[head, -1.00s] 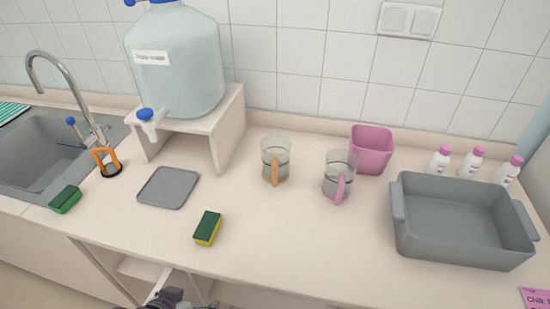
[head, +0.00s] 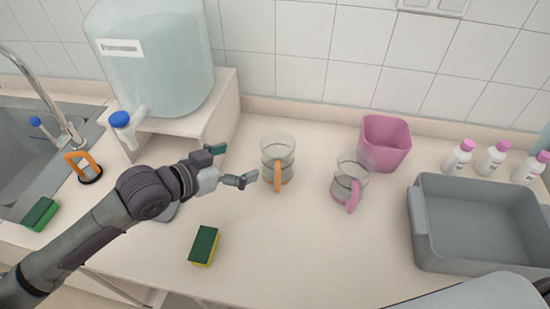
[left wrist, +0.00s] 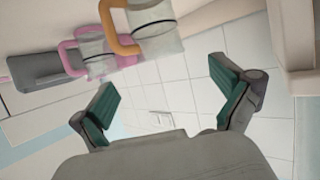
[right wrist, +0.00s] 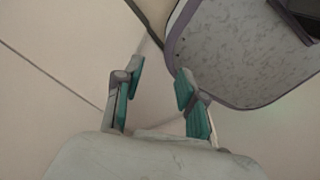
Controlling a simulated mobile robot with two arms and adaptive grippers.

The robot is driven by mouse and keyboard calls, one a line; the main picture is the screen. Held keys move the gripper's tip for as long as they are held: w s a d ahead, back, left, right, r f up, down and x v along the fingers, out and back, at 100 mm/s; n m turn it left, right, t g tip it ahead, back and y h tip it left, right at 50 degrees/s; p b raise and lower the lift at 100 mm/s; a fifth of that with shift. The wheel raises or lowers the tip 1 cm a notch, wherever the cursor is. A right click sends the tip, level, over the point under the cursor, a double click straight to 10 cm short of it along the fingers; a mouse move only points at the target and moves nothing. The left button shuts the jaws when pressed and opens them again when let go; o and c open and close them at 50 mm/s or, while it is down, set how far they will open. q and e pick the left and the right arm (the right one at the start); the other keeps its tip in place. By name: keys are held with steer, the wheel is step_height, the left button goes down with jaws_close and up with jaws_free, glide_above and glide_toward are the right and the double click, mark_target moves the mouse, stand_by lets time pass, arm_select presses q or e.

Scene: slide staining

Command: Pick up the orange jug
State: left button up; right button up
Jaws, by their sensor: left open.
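The orange jug, a clear jug (head: 274,150) with an orange handle (head: 277,178), stands upright on the counter in the middle of the head view. Its handle faces the front. In the left wrist view the jug (left wrist: 152,28) shows at the top with its orange handle (left wrist: 115,25). My left gripper (head: 234,165) is open and empty, just left of the jug and apart from it; its fingers also show in the left wrist view (left wrist: 164,90). My right gripper (right wrist: 160,78) shows only in the right wrist view, empty with its fingers apart.
A similar jug with a pink handle (head: 352,196) stands to the right, before a pink bin (head: 385,145). A grey tub (head: 419,238) and several white bottles (head: 491,160) are further right. A sponge (head: 204,246) lies in front. A water tank (head: 160,65) stands on a stand behind my left arm.

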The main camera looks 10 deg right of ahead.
mark_target(264, 153)
arm_select(q)
steer(key=p+x, duration=0.1)
steer(key=x, duration=0.6)
steer(key=shift+d+r, duration=0.1)
steer(key=shift+d, duration=0.1)
steer(key=shift+w+d+f+p, duration=0.15)
steer(key=shift+d+f+p, duration=0.05)
steer(key=shift+d+p, duration=0.15)
steer(key=x, duration=0.5)
steer(key=shift+p, duration=0.3)
arm_select(e)
steer(key=shift+s+r, duration=0.4)
steer(key=shift+r, duration=0.2)
steer(key=shift+s+r, duration=0.4)
steer(key=shift+r, duration=0.2)
arm_select(q)
steer(key=shift+c, duration=0.3)
arm_select(e)
steer(key=shift+s, duration=0.1)
arm_select(q)
steer(key=c, duration=1.2)
steer(key=shift+r, duration=0.1)
steer(key=shift+c, duration=0.2)
